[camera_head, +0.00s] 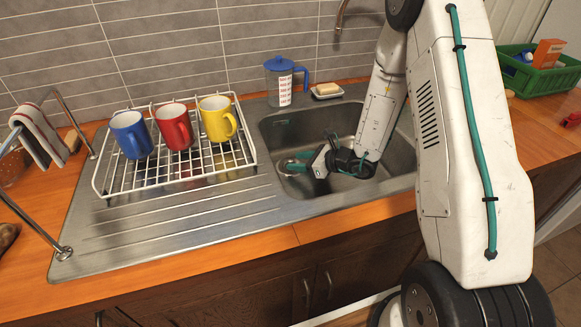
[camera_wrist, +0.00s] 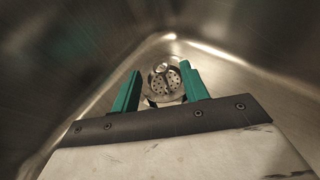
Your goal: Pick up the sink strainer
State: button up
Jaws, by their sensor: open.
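The sink strainer (camera_wrist: 162,79) is a round metal piece with small holes and a raised knob, low in the sink basin in the wrist view. My gripper (camera_wrist: 161,84) is open, its two teal fingers pointing toward the strainer, which shows between them. I cannot tell how much gap there is between the fingers and the strainer. In the head view my gripper (camera_head: 287,164) is down inside the steel sink (camera_head: 285,123), near its left side. The strainer is not clearly visible there.
Left of the basin, a white wire rack (camera_head: 190,168) holds blue (camera_head: 131,136), red (camera_head: 174,127) and yellow (camera_head: 217,119) mugs. A measuring jug (camera_head: 279,83) and a soap dish (camera_head: 327,92) stand behind the basin. Sink walls closely surround my gripper. A green crate (camera_head: 535,82) is at right.

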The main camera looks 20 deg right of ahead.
aim_at(291, 159)
jog(key=x, duration=0.5)
jog(key=shift+w+r, duration=0.15)
jog(key=shift+r, duration=0.05)
grip_shut()
